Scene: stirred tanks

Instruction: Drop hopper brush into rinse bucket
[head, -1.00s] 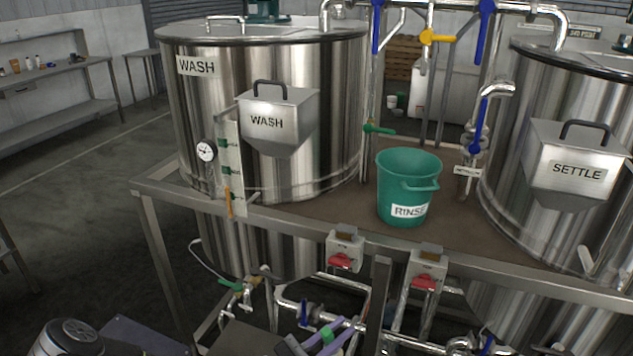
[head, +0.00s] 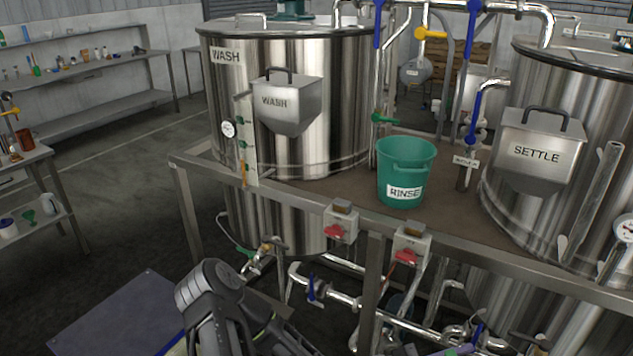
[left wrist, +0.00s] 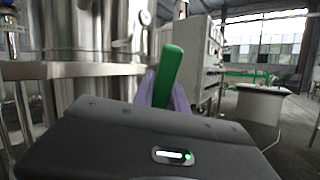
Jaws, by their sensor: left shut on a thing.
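The green rinse bucket (head: 404,172), labelled RINSE, stands upright on the brown deck between the WASH and SETTLE tanks. Its inside shows only in part. In the left wrist view my left gripper (left wrist: 166,92) has its purple fingers shut on a green bar, taken as the handle of the hopper brush (left wrist: 168,66). The bristles are not visible. In the head view only a bit of purple and green shows at the bottom edge, below and in front of the deck, right of the bucket. My right gripper is not in view.
The WASH hopper (head: 288,105) and SETTLE hopper (head: 538,150) hang on their tanks either side of the bucket. Red-switched boxes (head: 340,222) sit on the deck's front rail (head: 275,203). Pipes and valves run below; a vertical pipe (head: 380,100) rises behind the bucket.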

